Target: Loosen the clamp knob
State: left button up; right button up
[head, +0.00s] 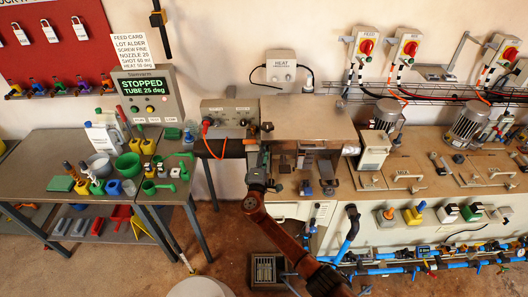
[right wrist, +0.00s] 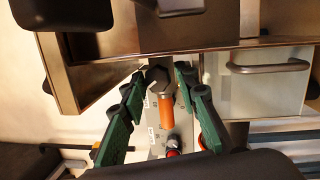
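My right arm comes up from the lower right in the head view, and its right gripper (head: 262,160) is at the left end of the machine's grey-brown housing (head: 310,115). In the right wrist view the two green fingers of this gripper (right wrist: 158,76) stand apart. A dark faceted knob (right wrist: 157,73) with an orange cylinder (right wrist: 167,110) below it shows between the fingers. It may be the clamp knob; I cannot tell for sure. I cannot tell whether the fingers touch it. My left gripper is not in view.
Metal panels (right wrist: 90,75) of the machine lie close on the left and above. A cabinet handle (right wrist: 268,67) is at right. A control box (head: 228,118) with a red-capped lead stands left of the gripper. Blue pipes (head: 400,268) run low at right.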

jog(key=s+a+f, duration=0.1)
jog(key=s+a, duration=0.1)
jog(key=s, duration=0.9)
jog(key=shift+s+f, duration=0.15)
jog(key=shift+s, duration=0.25)
jog(key=shift+d+f, duration=0.1)
jog(key=shift+f, duration=0.05)
